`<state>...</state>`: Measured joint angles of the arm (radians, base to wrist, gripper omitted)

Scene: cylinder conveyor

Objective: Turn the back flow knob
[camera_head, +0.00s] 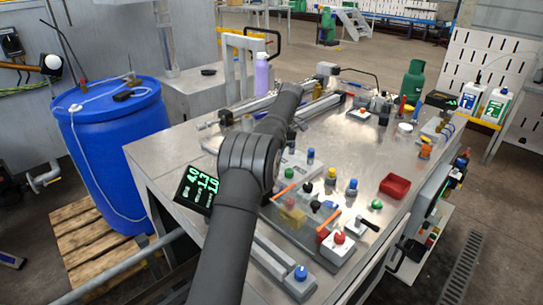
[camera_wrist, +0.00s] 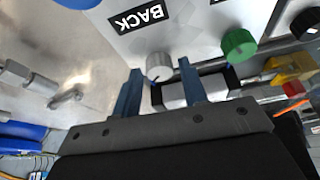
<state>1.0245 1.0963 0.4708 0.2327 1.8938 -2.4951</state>
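In the wrist view, a silver-grey round knob (camera_wrist: 159,66) sits on a light panel (camera_wrist: 190,25) beside a black label reading BACK (camera_wrist: 140,15), which appears upside down. My gripper (camera_wrist: 159,68) has its two blue fingers spread apart, one on each side of the knob in the picture. A gap shows between each finger and the knob, so the gripper is open. I cannot tell how far the fingertips reach along the knob's depth. In the head view, my arm hides much of the bench, and I cannot make out the gripper or the knob clearly.
A green knob (camera_wrist: 239,45) is on the right in the wrist view, near a yellow-and-red part (camera_wrist: 290,72). Metal fittings (camera_wrist: 28,80) lie left. In the head view, a blue barrel (camera_head: 112,150) stands left of the crowded steel bench (camera_head: 165,150); a red tray (camera_head: 394,186) sits right.

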